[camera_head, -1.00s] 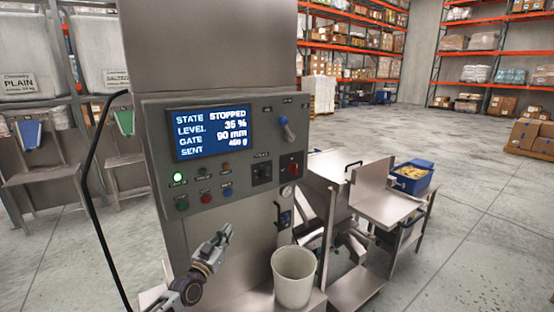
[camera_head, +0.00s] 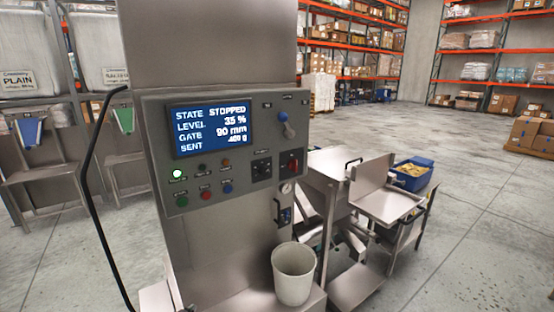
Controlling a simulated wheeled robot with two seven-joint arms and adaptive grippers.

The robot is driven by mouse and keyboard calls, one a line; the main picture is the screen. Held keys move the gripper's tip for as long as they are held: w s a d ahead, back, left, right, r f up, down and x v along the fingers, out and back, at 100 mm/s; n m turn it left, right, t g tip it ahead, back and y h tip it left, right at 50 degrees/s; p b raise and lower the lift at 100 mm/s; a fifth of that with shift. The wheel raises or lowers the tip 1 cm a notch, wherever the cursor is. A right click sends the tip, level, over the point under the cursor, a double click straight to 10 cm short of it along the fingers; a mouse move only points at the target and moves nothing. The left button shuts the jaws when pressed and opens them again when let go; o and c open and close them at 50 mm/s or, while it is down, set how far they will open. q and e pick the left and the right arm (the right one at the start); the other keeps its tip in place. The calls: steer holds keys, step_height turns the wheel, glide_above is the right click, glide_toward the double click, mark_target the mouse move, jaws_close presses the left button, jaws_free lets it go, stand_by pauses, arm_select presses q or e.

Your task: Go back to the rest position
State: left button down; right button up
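Neither of my grippers nor any part of my arms shows in the head view. The weigher's grey control panel (camera_head: 225,150) stands in front of me. Its blue screen (camera_head: 212,128) reads STATE STOPPED, LEVEL 35 %, GATE 90 mm and a SENT line with a weight of about 400 g, slightly blurred. A green lamp (camera_head: 177,174) is lit at the panel's left. A blue-tipped lever (camera_head: 283,116) and a red switch (camera_head: 293,166) sit on its right side.
A white bucket (camera_head: 293,273) stands on the ledge at the machine's foot. A steel chute table (camera_head: 385,204) and a blue crate (camera_head: 412,175) with yellowish contents are to the right. The floor at right (camera_head: 480,240) is clear.

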arm_select(q)
steer(key=s+a+f+g+y+b, duration=0.15)
steer(key=s+f+g, duration=0.35)
steer(key=s+f, duration=2)
steer(key=s+d+f+g, duration=0.1)
steer(key=s+d+f, duration=0.2)
steer(key=s, duration=0.8)
steer(key=s+d+f+n+g+b, duration=0.1)
steer(key=s+d+f+g, duration=0.1)
steer(key=s, duration=1)
steer(key=s+d+f+g, duration=0.2)
steer(key=s+d+f, duration=0.2)
steer(key=s, duration=0.8)
steer(key=shift+d+f+h+b, duration=0.4)
steer(key=shift+d+h, duration=0.05)
steer(key=shift+d, duration=0.25)
